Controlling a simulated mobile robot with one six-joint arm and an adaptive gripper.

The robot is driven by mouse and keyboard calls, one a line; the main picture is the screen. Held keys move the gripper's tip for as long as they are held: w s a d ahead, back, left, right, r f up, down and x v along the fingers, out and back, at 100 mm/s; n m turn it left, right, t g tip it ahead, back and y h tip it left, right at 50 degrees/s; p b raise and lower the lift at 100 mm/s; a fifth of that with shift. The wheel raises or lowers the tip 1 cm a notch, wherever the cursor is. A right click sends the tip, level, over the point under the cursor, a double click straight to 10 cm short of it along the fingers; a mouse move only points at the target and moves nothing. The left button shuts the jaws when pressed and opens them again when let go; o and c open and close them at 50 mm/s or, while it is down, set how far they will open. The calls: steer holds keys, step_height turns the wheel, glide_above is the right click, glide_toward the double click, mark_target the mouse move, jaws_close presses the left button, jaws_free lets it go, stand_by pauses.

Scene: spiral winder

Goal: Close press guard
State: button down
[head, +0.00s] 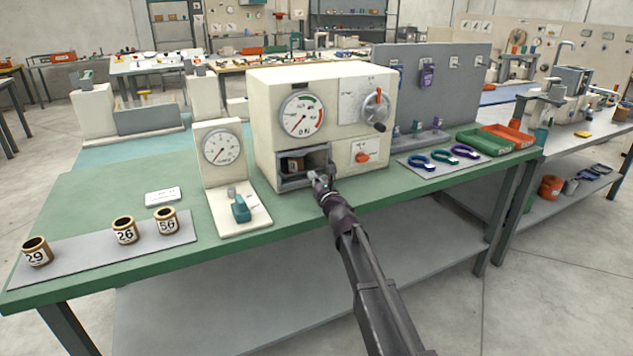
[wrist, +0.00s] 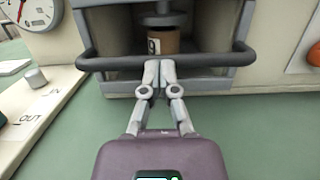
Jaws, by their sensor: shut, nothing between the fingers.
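The cream press (head: 262,130) stands on the green bench, with a dark opening low in its front. A dark horizontal bar (wrist: 215,60), which looks like the guard's handle, runs across the opening in the wrist view, its ends bending back to both sides. Behind it the opening shows uncovered, with a brown ring with a white label (wrist: 166,43) under a grey ram (wrist: 163,19). My gripper (head: 319,178) is at the opening. In the wrist view its closed fingertips (wrist: 158,64) overlap the middle of the bar. I cannot tell if they touch it.
A gauge stand (head: 221,166) with a teal-handled valve (head: 241,209) stands left of the press. Several numbered rings, one being ring 26 (head: 124,230), stand on a grey mat. Right of the press are coloured shackle-like pieces (head: 443,157), a green tray (head: 484,143) and a red tray (head: 507,135).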

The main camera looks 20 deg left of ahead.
steer(key=shift+w+a+r, duration=0.15)
steer(key=shift+w+a, duration=0.2)
steer(key=b+v, duration=0.2)
steer(key=v, duration=1.3)
steer(key=shift+b, duration=0.3)
